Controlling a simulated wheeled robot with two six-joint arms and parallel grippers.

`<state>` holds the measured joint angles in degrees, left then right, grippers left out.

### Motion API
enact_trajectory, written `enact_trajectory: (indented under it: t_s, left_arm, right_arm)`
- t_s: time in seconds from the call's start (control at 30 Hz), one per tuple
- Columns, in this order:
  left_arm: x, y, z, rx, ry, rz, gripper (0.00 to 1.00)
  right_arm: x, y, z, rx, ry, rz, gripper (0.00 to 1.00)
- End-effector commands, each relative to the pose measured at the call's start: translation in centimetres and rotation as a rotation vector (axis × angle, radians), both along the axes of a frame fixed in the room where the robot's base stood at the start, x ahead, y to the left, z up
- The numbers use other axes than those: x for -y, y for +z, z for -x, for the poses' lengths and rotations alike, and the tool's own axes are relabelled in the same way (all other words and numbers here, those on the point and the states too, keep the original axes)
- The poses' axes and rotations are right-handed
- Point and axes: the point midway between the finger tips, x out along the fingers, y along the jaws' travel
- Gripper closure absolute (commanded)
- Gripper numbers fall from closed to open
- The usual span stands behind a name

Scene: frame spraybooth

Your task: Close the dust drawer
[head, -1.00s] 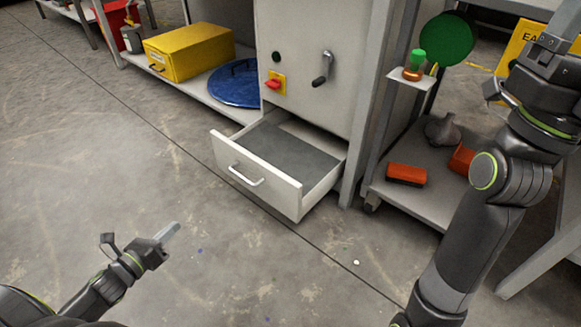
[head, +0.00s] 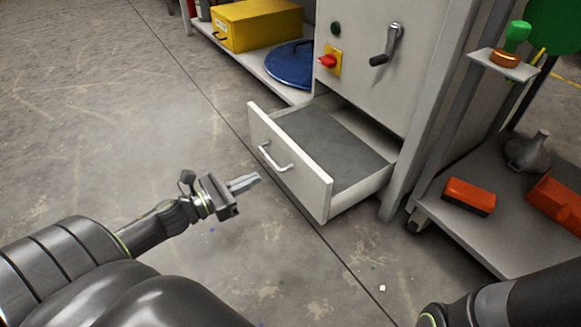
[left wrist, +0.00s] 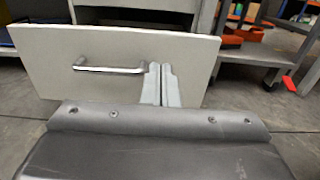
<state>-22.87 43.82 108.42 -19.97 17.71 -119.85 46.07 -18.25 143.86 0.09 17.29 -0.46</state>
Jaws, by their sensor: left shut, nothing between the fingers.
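The dust drawer (head: 290,165) is pulled out at the bottom of a pale grey cabinet, and its dark grey inside shows from above. Its white front has a metal bar handle (head: 274,158). My left gripper (head: 256,179) is shut and empty, in front of the drawer face and a little left of it in the head view. In the left wrist view the shut fingers (left wrist: 161,84) overlap the drawer front (left wrist: 200,62), just right of the handle (left wrist: 110,69); contact cannot be told. My right arm shows at the lower right, its gripper out of view.
The cabinet (head: 360,65) has a crank (head: 388,45) and a red switch (head: 328,61). A cart (head: 450,220) with an orange brush (head: 469,196) stands right of the drawer. A yellow box (head: 257,24) and a blue lid (head: 290,65) sit left. Floor before the drawer is clear.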

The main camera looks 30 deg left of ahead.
Motion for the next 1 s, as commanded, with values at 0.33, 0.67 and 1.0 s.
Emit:
enact_trajectory:
  t_s: [0.33,0.67,1.0]
  left_arm:
    - [1.1,0.1,-2.8,0.002,0.002,0.003,1.0]
    - [2.1,0.2,-5.3,0.003,0.003,0.003,1.0]
    - [3.5,0.1,-8.7,0.001,0.003,0.003,1.0]
  right_arm:
    - [0.0,-0.6,-0.1,-0.006,0.011,-0.006,0.26]
    - [0.0,0.0,0.0,-0.002,0.01,-0.007,0.26]
    - [0.0,0.3,-0.1,-0.002,-0.008,0.007,0.26]
